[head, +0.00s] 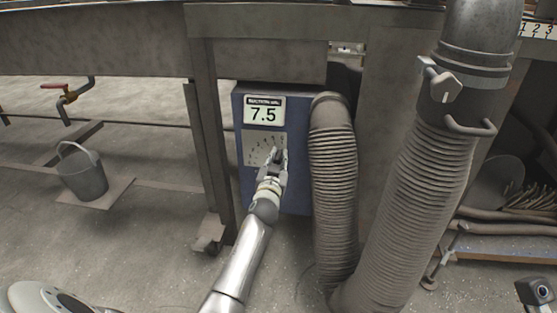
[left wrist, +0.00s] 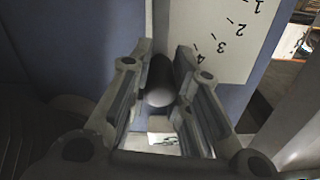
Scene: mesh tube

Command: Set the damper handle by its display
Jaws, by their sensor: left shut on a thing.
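The blue box (head: 298,148) under the table carries a display (head: 264,112) that reads 7.5 under a small dark "SUCTION" label. Below the display is a pale scale plate (head: 254,151), whose numbers also show in the left wrist view (left wrist: 213,62). My left gripper (head: 274,160) is at this plate, its fingers around the dark, rounded damper handle (left wrist: 160,82), which it is shut on. The fingers hide most of the handle in the head view, so its exact setting on the scale cannot be read.
A ribbed hose (head: 334,190) runs down close to the box's right side. A thicker ribbed duct (head: 415,190) with a pale lever (head: 442,87) stands further right. A table leg (head: 211,150) is just left of the box. A bucket (head: 82,174) stands at the left.

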